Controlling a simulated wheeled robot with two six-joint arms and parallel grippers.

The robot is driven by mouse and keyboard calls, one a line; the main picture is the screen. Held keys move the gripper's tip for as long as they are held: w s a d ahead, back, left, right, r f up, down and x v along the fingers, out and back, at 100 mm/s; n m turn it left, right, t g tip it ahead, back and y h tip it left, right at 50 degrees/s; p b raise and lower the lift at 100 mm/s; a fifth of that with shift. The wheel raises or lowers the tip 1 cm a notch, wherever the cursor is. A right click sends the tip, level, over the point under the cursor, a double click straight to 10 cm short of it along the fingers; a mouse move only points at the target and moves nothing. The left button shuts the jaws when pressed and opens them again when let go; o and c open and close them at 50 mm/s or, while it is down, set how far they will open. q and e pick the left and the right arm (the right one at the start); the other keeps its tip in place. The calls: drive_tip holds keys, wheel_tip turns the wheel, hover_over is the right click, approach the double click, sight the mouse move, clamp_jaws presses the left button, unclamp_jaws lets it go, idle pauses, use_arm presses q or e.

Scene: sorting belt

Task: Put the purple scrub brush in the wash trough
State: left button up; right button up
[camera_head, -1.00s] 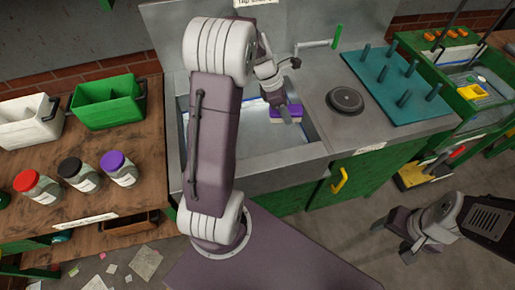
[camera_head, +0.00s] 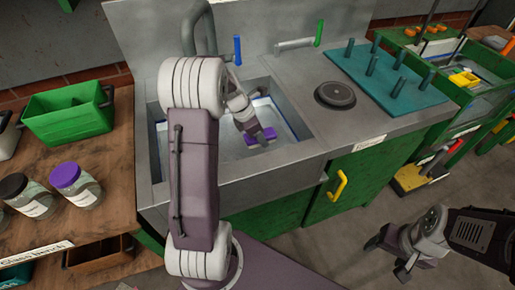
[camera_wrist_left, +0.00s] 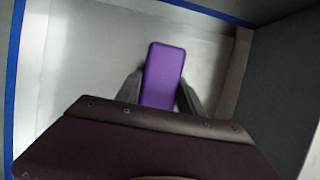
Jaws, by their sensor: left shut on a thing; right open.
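The purple scrub brush (camera_head: 262,137) is inside the wash trough (camera_head: 170,165), low in the basin. My left gripper (camera_head: 256,139) is shut on it. In the left wrist view the purple brush (camera_wrist_left: 164,75) sits between the two fingers of my left gripper (camera_wrist_left: 161,92), with the grey trough floor (camera_wrist_left: 90,60) behind it. I cannot tell whether the brush touches the floor. Its underside is hidden. My right gripper (camera_head: 388,260) is open and empty, low at the right, away from the counter.
A grey tap with a blue lever (camera_head: 237,50) stands behind the trough. A black round drain cover (camera_head: 335,95) and a teal peg rack (camera_head: 390,80) lie to its right. A green bin (camera_head: 68,115) and lidded jars (camera_head: 77,186) stand on the left wooden bench.

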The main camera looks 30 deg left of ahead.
sight(260, 152)
use_arm(q)
wheel_tip(260, 152, down, 4)
drive_tip(key=shift+s+f+b, duration=0.1)
drive_tip(key=shift+f+b, duration=0.1)
drive_tip(key=shift+b, duration=0.95)
drive_tip(key=shift+f, duration=0.3)
drive_tip(key=shift+r, duration=0.15)
drive_tip(key=o, duration=1.4)
drive_tip(key=p+v, duration=0.4)
drive_tip(key=v, duration=0.7)
drive_tip(key=shift+r, duration=0.1)
drive_tip(key=shift+s+a+r, duration=0.1)
drive_tip(key=shift+a+r, duration=0.05)
drive_tip(key=shift+r, duration=0.2)
